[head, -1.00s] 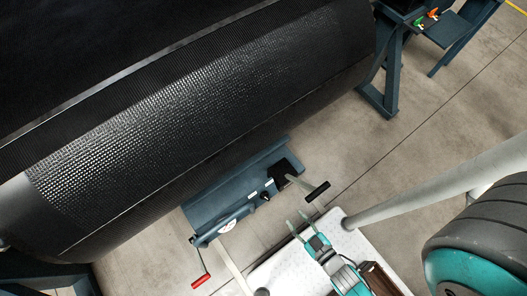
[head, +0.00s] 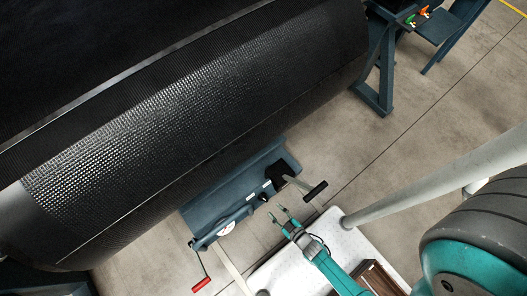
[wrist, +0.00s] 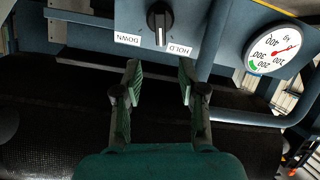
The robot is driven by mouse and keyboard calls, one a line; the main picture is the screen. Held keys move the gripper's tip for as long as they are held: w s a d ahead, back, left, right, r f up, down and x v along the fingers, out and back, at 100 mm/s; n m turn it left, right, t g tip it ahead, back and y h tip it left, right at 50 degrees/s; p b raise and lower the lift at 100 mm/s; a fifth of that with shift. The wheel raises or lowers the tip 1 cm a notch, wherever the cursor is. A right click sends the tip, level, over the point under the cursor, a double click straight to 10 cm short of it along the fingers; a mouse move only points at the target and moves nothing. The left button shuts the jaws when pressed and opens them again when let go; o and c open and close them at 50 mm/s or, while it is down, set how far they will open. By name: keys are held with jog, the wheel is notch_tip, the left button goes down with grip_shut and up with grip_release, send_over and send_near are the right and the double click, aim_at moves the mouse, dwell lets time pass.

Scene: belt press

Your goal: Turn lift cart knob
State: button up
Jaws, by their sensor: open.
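The lift cart (head: 235,196) is a blue-grey unit under the big black roll. Its black knob (wrist: 159,16) shows at the top of the wrist view, between labels reading DOWN and HOLD. In the head view the knob (head: 264,198) is a small dark spot on the cart's front. My gripper (wrist: 160,75) is open and empty, with two green-padded fingers pointing toward the panel. The knob lies beyond the fingertips, roughly between them, and appears apart from them. In the head view my gripper (head: 279,215) is just in front of the panel.
A round gauge (wrist: 272,48) with a red needle is beside the knob. A black-gripped lever (head: 315,191) sticks out on the cart's right, a red-handled crank (head: 201,285) on its left. The black roll (head: 180,130) hangs over the cart.

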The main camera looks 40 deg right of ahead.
aim_at(264, 199)
jog(key=shift+x, duration=4.75)
jog(key=shift+a, duration=0.1)
grip_shut()
